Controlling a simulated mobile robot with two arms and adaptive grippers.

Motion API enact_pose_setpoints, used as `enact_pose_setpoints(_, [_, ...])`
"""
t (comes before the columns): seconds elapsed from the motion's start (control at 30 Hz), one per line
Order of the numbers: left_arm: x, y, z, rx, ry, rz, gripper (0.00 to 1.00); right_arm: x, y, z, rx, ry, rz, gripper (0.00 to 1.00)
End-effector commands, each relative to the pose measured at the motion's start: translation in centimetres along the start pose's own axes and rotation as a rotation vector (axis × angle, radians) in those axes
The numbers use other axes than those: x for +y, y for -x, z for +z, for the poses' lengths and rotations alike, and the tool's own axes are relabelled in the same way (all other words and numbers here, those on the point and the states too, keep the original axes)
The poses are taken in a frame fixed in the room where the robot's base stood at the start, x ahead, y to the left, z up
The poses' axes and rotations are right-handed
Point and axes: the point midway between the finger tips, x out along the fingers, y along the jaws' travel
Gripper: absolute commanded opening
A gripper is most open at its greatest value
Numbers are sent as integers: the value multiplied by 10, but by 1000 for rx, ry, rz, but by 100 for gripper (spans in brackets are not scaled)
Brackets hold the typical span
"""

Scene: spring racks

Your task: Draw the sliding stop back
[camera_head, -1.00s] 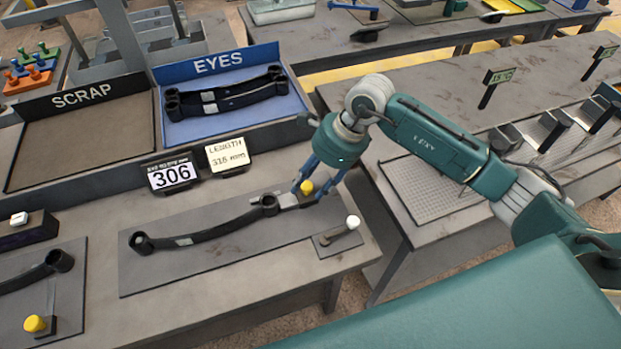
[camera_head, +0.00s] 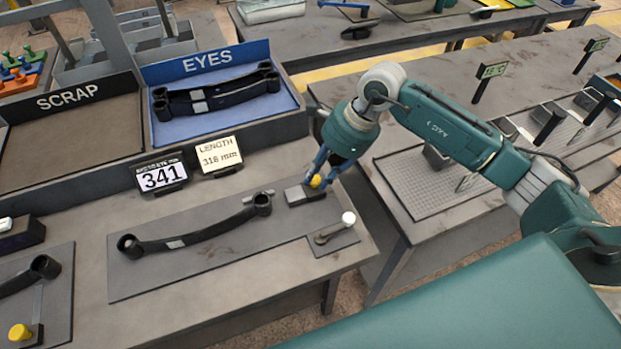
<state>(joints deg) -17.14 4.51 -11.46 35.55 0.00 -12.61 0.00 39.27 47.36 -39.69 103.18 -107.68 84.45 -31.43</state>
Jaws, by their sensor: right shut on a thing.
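The sliding stop (camera_head: 298,196) is a grey block with a yellow knob (camera_head: 316,181) on top, at the right end of the dark gauge plate. My right gripper (camera_head: 318,180) is shut on the yellow knob. A black leaf spring (camera_head: 200,233) with an eye at each end lies on the plate. A clear gap shows between its right eye and the stop. The number display (camera_head: 162,178) reads 341, and the card (camera_head: 220,156) beside it reads length 316 mm. My left gripper is not in view.
A small lever with a white knob (camera_head: 348,219) stands on a plate in front of the stop. The blue EYES tray (camera_head: 215,119) holds springs, and the brown SCRAP tray (camera_head: 70,145) is empty. Another gauge plate (camera_head: 60,290) lies at left.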

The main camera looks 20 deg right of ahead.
Motion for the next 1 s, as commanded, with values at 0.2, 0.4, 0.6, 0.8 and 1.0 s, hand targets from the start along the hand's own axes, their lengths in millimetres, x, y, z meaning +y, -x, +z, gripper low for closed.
enact_pose_setpoints(0.2, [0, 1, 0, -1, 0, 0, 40, -4, 3, -4, 11, -6, -8, 32])
enact_pose_setpoints(0.4, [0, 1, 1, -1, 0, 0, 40, -3, 2, -3, 9, -5, -6, 43])
enact_pose_setpoints(0.6, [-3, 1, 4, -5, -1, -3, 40, -2, 5, -2, 7, -4, -5, 43])
enact_pose_setpoints(0.8, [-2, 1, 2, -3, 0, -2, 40, -3, 34, -3, 7, -4, -9, 43])
enact_pose_setpoints(1.0, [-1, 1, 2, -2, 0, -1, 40, -3, 77, -4, 7, -5, -10, 43])
